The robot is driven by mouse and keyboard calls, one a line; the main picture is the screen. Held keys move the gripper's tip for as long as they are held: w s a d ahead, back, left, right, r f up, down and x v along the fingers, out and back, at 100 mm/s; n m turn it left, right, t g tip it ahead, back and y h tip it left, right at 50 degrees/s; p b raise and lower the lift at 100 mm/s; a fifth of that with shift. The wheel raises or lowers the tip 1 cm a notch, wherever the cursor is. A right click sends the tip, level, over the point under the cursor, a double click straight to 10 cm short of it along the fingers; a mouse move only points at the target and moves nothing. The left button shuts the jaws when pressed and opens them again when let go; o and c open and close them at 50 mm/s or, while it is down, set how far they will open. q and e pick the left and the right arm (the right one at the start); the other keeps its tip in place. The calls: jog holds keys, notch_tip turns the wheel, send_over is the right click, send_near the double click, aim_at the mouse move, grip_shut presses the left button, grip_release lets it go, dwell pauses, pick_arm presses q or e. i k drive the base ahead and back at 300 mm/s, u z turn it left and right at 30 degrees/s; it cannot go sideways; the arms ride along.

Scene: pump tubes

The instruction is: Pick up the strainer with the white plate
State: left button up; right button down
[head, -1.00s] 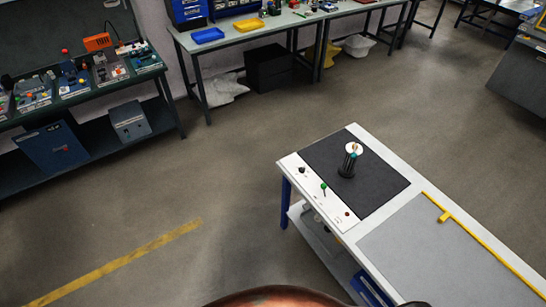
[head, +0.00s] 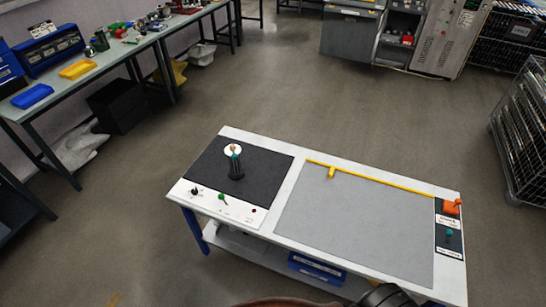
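The strainer (head: 237,170) is a dark ribbed cylinder on the black mat at the left end of the white table. A round white plate (head: 232,150) shows at its top end, with a small orange-brown spot at its middle and a teal part just below. The strainer looks upright or slightly tilted; I cannot tell which. No gripper fingers show in the head view. Only dark and brown parts, probably of my own body, show at the bottom edge.
The white table (head: 285,200) has a black mat (head: 262,165), a clear grey mat (head: 350,225), a yellow bar (head: 385,180) along the back, and small knobs in front. An orange part (head: 452,206) sits at the right end. Open floor surrounds the table.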

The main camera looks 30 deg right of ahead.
aim_at(237, 172)
jog(key=z, duration=0.65)
jog(key=k, duration=0.4)
jog(key=u, duration=1.55)
jog(key=i, duration=1.35)
jog(key=z, duration=0.5)
jog(key=i, duration=0.75)
jog(key=z, duration=0.85)
